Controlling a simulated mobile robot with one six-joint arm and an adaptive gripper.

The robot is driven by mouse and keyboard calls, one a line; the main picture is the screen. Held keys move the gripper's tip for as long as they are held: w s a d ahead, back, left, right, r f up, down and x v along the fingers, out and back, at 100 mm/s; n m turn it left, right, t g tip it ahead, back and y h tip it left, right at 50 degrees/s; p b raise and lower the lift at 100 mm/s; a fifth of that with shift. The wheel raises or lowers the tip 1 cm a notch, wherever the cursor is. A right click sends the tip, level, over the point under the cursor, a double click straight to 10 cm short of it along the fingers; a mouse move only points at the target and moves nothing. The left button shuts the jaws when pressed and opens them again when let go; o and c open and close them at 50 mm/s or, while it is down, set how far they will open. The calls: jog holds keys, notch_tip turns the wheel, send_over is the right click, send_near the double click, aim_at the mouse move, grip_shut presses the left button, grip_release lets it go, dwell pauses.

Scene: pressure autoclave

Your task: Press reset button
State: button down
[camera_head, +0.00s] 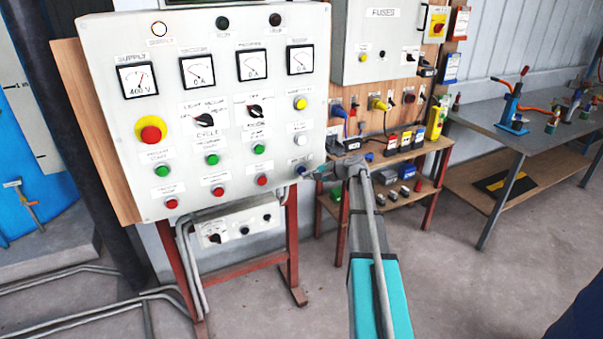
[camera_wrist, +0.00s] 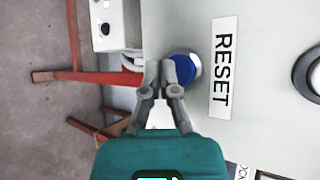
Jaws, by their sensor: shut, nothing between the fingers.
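The reset button is a blue round button (camera_wrist: 186,68) on the light grey control panel (camera_head: 135,100). In the wrist view a white label reading RESET (camera_wrist: 222,68) sits beside it. My gripper (camera_wrist: 167,66) is shut and empty, with its fingertips over the left part of the button in that view. I cannot tell whether the tips touch it. In the head view my gripper (camera_head: 318,174) reaches the panel's lower right corner, where the blue button (camera_head: 301,170) shows at its tip.
A red button (camera_head: 261,180) and a white button (camera_head: 299,141) are close by on the panel. A red emergency stop (camera_head: 151,134) is farther left. A wooden shelf with several small items (camera_head: 400,155) stands right of the panel. The floor (camera_head: 470,290) at right is clear.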

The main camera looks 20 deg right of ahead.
jog(key=shift+s, duration=0.15)
jog(key=s, duration=0.4)
jog(key=shift+s+d, duration=0.1)
jog(key=shift+s, duration=0.25)
dwell(0.8)
jog(key=s+a+f+n+g+h, duration=0.4)
jog(key=s+a+f+n, duration=0.1)
jog(key=s+a, duration=0.7)
jog(key=s+a+f+n+g+h, duration=0.4)
jog(key=s+a+n, duration=0.4)
jog(key=s+a, duration=0.3)
jog(key=shift+s+a+f+g+h+p, duration=0.3)
jog(key=shift+s+a+f+g+p, duration=0.15)
jog(key=shift+g, duration=0.35)
